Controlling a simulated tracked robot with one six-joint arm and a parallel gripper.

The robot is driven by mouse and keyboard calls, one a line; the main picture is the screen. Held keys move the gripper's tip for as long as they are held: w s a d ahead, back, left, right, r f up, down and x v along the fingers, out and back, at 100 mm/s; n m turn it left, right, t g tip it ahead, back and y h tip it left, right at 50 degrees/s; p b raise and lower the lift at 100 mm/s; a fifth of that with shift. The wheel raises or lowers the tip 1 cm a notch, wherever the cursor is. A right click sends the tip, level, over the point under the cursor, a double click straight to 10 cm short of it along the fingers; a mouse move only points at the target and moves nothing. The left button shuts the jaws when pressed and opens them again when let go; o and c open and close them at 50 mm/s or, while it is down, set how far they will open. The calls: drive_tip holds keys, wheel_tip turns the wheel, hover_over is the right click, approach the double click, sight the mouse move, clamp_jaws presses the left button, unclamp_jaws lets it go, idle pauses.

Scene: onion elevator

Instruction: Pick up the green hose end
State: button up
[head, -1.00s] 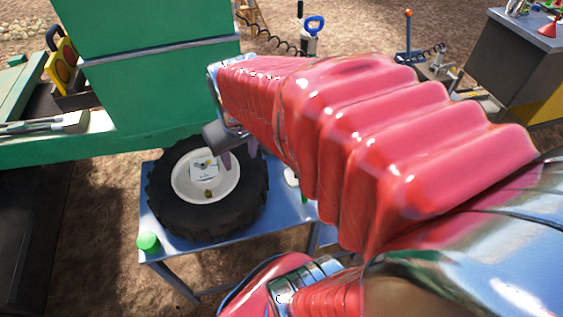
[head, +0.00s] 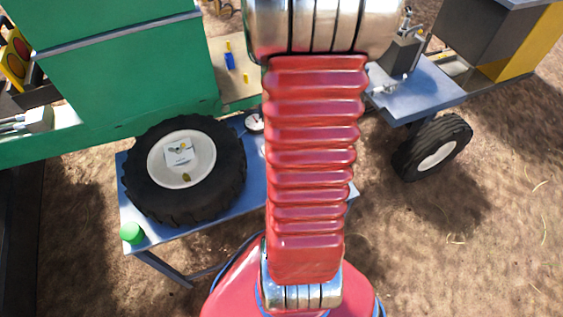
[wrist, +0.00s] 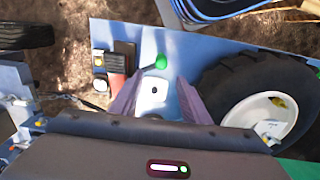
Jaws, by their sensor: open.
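In the wrist view a round green end (wrist: 160,62) sits on a short dark stalk above the blue table; it may be the green hose end. My gripper (wrist: 156,90) is open, its two purple fingers apart, pointing toward the green end. A white plate with a dark hole shows between the fingers. In the head view my arm hides this part of the table, and my gripper is out of sight.
A big black tyre with a white hub (head: 181,157) lies on the blue table (head: 240,212), close beside my fingers in the wrist view (wrist: 222,80). A green cap (head: 131,232) stands at the table's front left corner. A green machine (head: 130,85) rises behind.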

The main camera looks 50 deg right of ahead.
drive_tip(key=shift+f, duration=4.3)
drive_tip(key=shift+f, duration=0.1)
drive_tip(key=shift+a+f, duration=0.1)
drive_tip(key=shift+f, duration=2.4)
drive_tip(key=shift+c, duration=0.2)
clamp_jaws()
